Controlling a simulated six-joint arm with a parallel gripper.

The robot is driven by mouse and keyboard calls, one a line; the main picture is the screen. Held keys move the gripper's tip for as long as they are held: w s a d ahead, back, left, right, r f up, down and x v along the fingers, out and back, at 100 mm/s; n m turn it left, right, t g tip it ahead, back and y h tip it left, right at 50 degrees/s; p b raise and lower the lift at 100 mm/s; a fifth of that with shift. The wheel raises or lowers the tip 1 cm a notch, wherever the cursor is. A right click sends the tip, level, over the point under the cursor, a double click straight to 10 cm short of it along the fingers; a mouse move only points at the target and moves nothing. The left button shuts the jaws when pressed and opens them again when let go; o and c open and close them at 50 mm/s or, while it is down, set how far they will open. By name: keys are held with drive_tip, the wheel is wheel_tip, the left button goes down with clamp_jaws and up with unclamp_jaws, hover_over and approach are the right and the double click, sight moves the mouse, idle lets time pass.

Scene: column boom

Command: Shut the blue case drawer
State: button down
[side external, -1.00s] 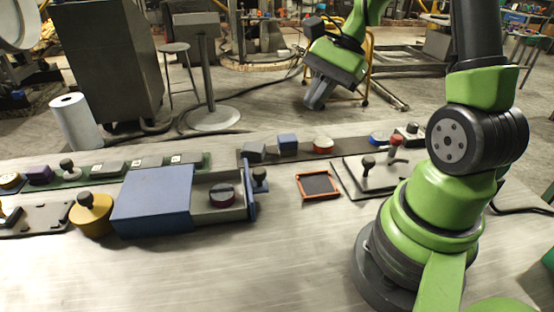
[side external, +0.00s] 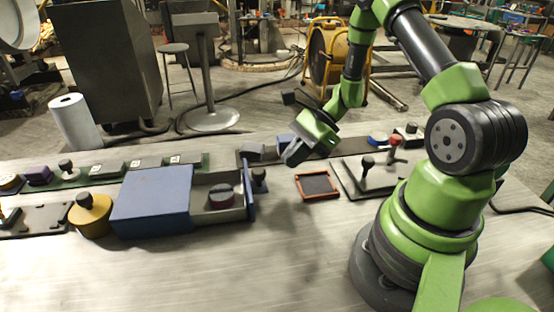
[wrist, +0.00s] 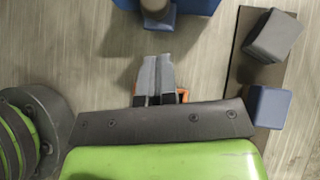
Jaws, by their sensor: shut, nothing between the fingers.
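The blue case (side external: 152,200) lies on the table left of centre in the side view. Its drawer (side external: 222,212) is pulled out to the right, and a dark round piece (side external: 221,196) sits inside it. The blue drawer front (side external: 250,200) has a dark knob (side external: 259,178) on its outer face. In the wrist view, the knob (wrist: 157,8) and part of the drawer front (wrist: 195,5) show at the top edge. My gripper (side external: 291,154) is shut and empty, above the table to the right of the drawer front and apart from it. Its fingers (wrist: 155,75) point toward the knob in the wrist view.
An orange-rimmed dark tray (side external: 318,197) lies right of the drawer. Behind my gripper is a dark strip with blocks, including a grey block (wrist: 273,37) and a blue block (wrist: 270,106). A yellow knobbed cylinder (side external: 91,215) stands left of the case. The table's front is clear.

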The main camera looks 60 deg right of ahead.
drive_tip(key=shift+w+a+r, duration=0.1)
drive_tip(key=shift+w+a, duration=0.4)
drive_tip(key=shift+a, duration=0.35)
drive_tip(key=shift+w+a, duration=0.45)
drive_tip(key=shift+a, duration=0.35)
drive_tip(key=w+a, duration=0.8)
drive_tip(key=shift+w+a, duration=0.2)
drive_tip(key=shift+w, duration=0.05)
